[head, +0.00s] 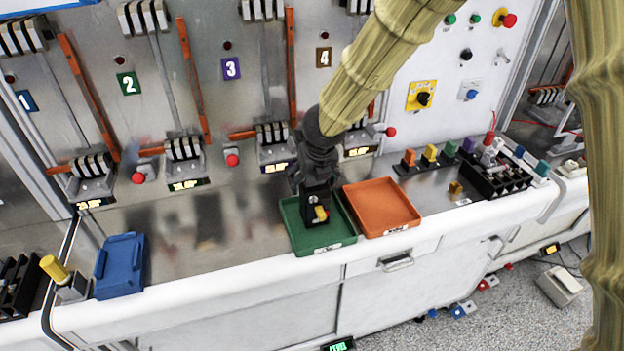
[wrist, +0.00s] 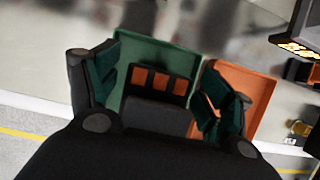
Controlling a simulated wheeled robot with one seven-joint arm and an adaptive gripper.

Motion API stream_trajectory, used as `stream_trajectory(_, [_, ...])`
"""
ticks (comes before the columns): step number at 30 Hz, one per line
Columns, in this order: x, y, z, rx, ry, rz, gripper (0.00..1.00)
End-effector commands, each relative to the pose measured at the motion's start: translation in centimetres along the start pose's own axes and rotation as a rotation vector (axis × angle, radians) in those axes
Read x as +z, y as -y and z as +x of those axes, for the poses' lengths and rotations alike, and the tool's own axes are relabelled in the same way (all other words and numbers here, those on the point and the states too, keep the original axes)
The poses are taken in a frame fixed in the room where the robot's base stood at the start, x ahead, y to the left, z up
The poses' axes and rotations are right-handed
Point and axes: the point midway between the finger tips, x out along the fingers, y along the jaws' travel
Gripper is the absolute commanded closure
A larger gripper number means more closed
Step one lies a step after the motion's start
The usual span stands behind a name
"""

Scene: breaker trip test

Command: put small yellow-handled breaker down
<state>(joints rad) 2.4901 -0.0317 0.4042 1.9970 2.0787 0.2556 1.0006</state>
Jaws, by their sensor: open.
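The small yellow-handled breaker shows in the head view as a yellow handle (head: 321,213) at the lower end of my gripper (head: 316,207), over the green tray (head: 347,238). My gripper points down there with its jaws open. In the wrist view, a dark block with orange-brown squares (wrist: 157,86), seemingly the breaker's body, sits between the two spread fingers. The green tray (wrist: 150,48) lies behind it. The yellow handle is hidden in that view. I cannot tell whether the breaker rests fully on the tray floor.
An orange tray (head: 382,207) adjoins the green one on the right. A row of coloured-handle breakers (head: 430,155) and a small yellowish block (head: 456,189) are farther right. A blue holder (head: 120,266) stands at the left. Bare counter (head: 220,240) lies between it and the green tray.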

Motion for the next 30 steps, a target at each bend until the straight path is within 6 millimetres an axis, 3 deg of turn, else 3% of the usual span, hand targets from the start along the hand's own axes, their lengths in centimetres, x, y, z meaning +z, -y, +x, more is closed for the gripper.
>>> stream_trajectory(21, [0.0,0.1,-9.2,0.002,0.002,0.003,0.20])
stream_trajectory(30, [0.0,0.0,-11.6,0.001,0.001,0.000,0.20])
